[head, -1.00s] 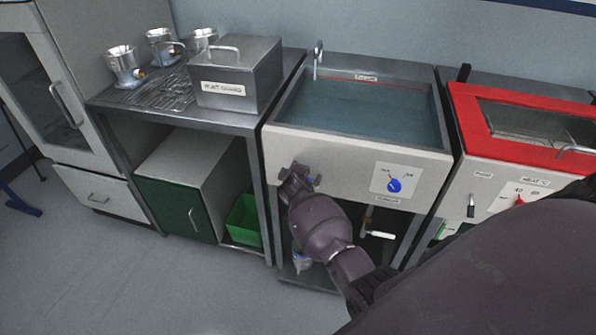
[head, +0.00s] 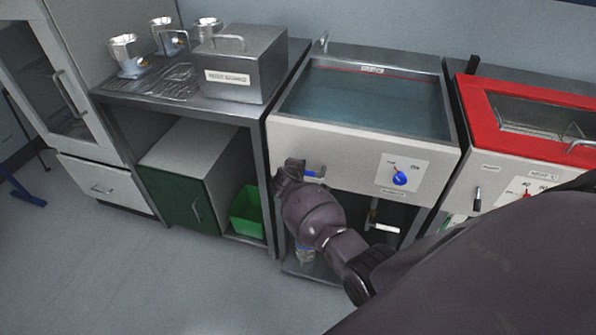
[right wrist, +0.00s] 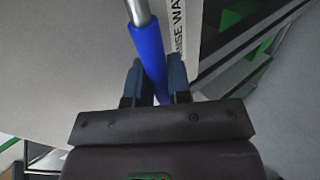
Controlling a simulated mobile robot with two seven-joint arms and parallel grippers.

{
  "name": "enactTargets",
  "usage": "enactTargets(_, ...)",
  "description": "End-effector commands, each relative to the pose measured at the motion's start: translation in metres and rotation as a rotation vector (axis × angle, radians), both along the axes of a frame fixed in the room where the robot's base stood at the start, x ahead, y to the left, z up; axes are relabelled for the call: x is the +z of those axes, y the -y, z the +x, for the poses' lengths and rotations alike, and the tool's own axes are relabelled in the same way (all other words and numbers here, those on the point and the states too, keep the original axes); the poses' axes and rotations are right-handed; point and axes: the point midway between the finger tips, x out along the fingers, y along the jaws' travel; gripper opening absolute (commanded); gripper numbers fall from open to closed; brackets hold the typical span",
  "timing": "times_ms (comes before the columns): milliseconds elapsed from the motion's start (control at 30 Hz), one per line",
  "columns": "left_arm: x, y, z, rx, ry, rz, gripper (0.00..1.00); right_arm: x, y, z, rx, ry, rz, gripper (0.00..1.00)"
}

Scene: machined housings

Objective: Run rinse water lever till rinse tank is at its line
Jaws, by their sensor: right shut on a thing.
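The rinse tank (head: 300,150) is the steel basin in the middle of the head view, with blue-green water (head: 365,98) in it. A red line (head: 412,76) runs along its back wall; the water's edge lies at or very close to it, and I cannot tell exactly which. The spout (head: 322,42) shows no stream. My right gripper (head: 298,168) is at the tank's front, shut on the blue handle of the rinse water lever (head: 314,174). In the right wrist view the fingers (right wrist: 153,80) close around the blue handle (right wrist: 148,48). My left gripper is out of view.
A blue knob (head: 399,178) sits on the front panel, and a white-handled drain valve (head: 385,228) below it. A red-framed heated tank (head: 480,110) stands to the right. A steel bench (head: 190,105) with a lidded box (head: 240,75) and metal housings (head: 127,55) stands left.

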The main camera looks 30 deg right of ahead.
Motion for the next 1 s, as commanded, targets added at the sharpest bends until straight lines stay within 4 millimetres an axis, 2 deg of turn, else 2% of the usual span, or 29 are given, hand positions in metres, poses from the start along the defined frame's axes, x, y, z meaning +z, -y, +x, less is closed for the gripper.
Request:
enactTargets(133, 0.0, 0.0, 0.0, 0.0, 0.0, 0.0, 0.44, -0.001, 0.001, -0.001, -0.001, -0.005, -0.003, 0.0)
enactTargets(167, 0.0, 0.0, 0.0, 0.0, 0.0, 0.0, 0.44, -0.001, 0.001, -0.001, -0.001, -0.005, -0.003, 0.2)
enactTargets(300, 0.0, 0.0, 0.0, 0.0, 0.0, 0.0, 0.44, -0.001, 0.001, -0.001, -0.001, -0.004, -0.002, 0.41)
enactTargets(333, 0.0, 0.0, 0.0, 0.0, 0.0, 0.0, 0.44, -0.001, 0.001, -0.001, -0.001, -0.004, -0.002, 0.44)
enactTargets(667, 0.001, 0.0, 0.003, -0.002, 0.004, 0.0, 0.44, 0.002, -0.002, -0.002, 0.0, -0.002, 0.0, 0.44)
enactTargets(767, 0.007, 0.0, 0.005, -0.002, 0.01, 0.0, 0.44, 0.009, -0.008, -0.007, 0.0, 0.002, 0.0, 0.44)
enactTargets(1000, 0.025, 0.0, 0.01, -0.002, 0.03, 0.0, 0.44, 0.033, -0.033, -0.031, 0.0, 0.002, 0.002, 0.44)
